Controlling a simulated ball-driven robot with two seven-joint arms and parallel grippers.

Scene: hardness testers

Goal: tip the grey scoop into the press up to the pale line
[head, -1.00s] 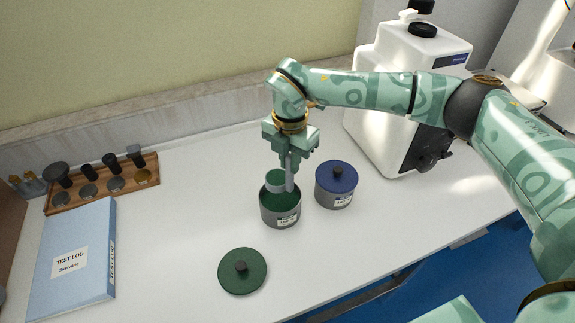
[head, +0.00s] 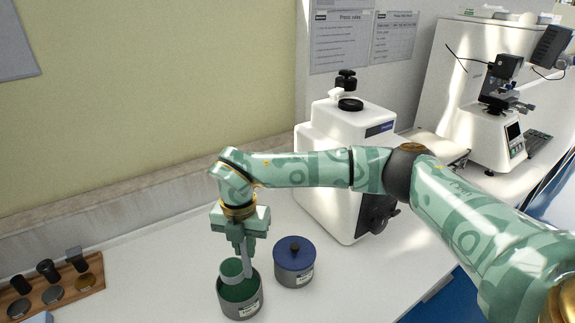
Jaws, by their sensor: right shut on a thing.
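My right gripper (head: 243,240) is shut on the upright handle of the grey scoop (head: 247,263). The scoop's cup (head: 231,268) is at the mouth of a grey pot (head: 240,306) of green material, near its back left rim. I cannot tell how full the cup is. The white press (head: 335,185) stands to the right, behind my right arm, which hides part of it. A black ring (head: 350,104) and a black knob (head: 346,80) are on its top. I see no pale line from here. My left gripper is out of view.
A grey pot with a blue lid (head: 294,253) stands close to the right of the open pot. A wooden rack (head: 60,294) with discs and dark-handled pieces is at the lower left. A microscope-like tester (head: 493,140) stands at the far right. The bench between rack and pots is clear.

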